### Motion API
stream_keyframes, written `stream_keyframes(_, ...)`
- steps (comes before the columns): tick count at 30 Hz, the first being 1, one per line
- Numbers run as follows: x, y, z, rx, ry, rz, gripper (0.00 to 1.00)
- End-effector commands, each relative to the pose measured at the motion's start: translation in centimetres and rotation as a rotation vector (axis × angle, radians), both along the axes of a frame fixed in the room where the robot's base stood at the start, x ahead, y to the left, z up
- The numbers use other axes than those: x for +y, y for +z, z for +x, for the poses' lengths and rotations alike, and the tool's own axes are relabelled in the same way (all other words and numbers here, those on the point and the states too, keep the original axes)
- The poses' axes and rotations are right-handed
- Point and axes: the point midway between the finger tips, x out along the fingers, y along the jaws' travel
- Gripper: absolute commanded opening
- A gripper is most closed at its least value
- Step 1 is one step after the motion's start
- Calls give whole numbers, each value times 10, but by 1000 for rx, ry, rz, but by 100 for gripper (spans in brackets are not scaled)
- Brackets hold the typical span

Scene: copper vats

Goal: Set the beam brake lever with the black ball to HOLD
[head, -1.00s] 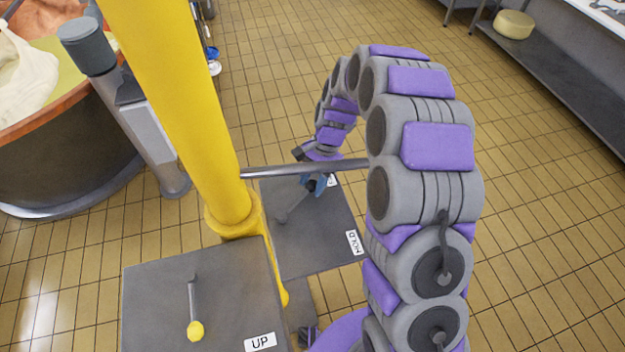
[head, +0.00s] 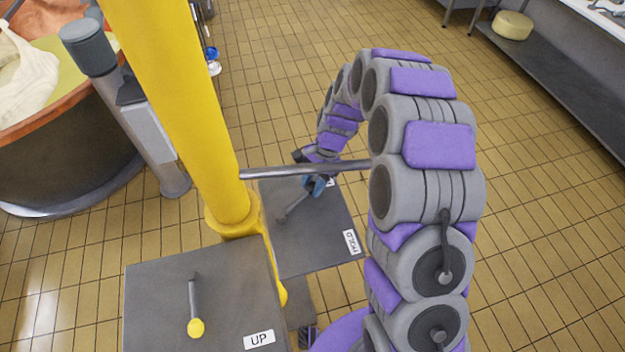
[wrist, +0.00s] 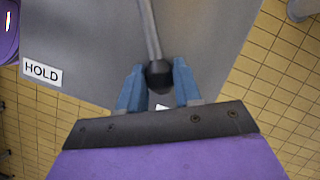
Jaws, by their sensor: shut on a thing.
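The brake lever (wrist: 149,30) is a grey rod with a black ball (wrist: 158,74) at its end. In the wrist view the ball sits between the two blue fingers of my gripper (wrist: 158,88), which is shut on it. A white HOLD label (wrist: 41,72) is on the grey plate to the left, apart from the ball. In the head view my gripper (head: 314,186) is at the lever's upper end, over the grey plate (head: 300,248). The ball is hidden there. The HOLD label (head: 352,242) is at the plate's right edge, and another label is partly hidden behind my gripper.
A second grey plate (head: 150,300) in front bears a lever with a yellow ball (head: 196,328) and an UP label (head: 259,339). A yellow column (head: 185,100) and a grey horizontal bar (head: 290,171) stand close to my arm. A copper vat (head: 65,160) is at left.

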Motion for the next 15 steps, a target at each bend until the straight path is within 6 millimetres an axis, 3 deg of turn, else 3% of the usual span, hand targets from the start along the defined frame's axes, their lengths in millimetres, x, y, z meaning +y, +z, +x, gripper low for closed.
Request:
stream_keyframes(10,1,-1,-2,7,-35,-2,0)
stream_keyframes(11,1,-1,-2,7,-35,-2,36)
stream_keyframes(15,0,-1,-2,7,-35,-2,50)
